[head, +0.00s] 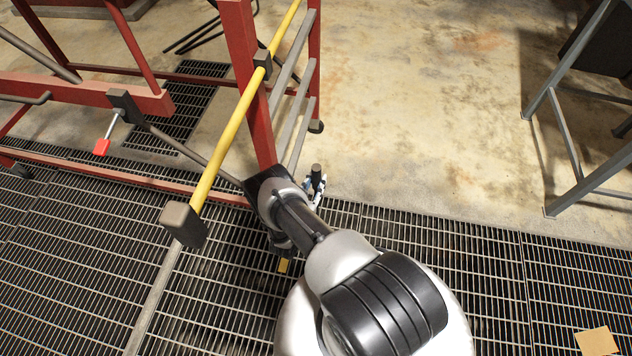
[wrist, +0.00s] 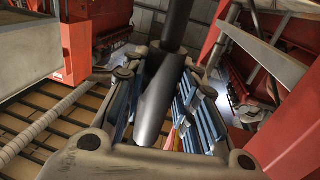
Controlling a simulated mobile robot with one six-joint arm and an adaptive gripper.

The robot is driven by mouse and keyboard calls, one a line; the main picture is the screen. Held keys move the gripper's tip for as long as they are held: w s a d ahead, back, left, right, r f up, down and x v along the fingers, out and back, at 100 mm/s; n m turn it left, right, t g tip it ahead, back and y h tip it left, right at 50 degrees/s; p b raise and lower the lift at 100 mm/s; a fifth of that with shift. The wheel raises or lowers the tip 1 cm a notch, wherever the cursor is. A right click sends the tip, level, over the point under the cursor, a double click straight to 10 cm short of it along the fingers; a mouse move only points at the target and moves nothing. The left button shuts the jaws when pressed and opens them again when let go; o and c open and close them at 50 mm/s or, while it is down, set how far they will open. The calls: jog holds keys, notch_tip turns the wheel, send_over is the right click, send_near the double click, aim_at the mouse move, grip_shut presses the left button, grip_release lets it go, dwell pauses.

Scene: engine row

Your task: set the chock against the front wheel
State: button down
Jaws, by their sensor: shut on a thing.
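My gripper (head: 316,186) is low beside the red upright of the cart, mostly hidden by my own arm in the head view. In the wrist view, my gripper (wrist: 162,100) has its blue-padded fingers on either side of a dark, rod-like thing (wrist: 160,108) and is shut on it. I cannot tell whether this is part of the chock. A small yellow piece (head: 284,266) shows just above the grating beside my arm; what it belongs to is unclear. I cannot tell which wheel is the front one.
The red cart frame (head: 240,60) with a yellow bar (head: 230,135) stands close on the left. A red-tipped lever (head: 102,147) hangs from it. Grey metal legs (head: 560,120) stand at the right. The concrete floor (head: 430,110) between is clear. Grating (head: 480,270) covers the near floor.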

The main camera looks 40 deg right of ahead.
jog(key=shift+w+r, duration=0.15)
jog(key=shift+r, duration=0.05)
jog(key=c, duration=1.2)
grip_release()
jog(key=shift+f, duration=0.15)
jog(key=shift+s+f, duration=0.25)
jog(key=shift+s, duration=0.05)
jog(key=v, duration=1.2)
jog(key=shift+r, duration=0.25)
jog(key=shift+w+a, duration=0.1)
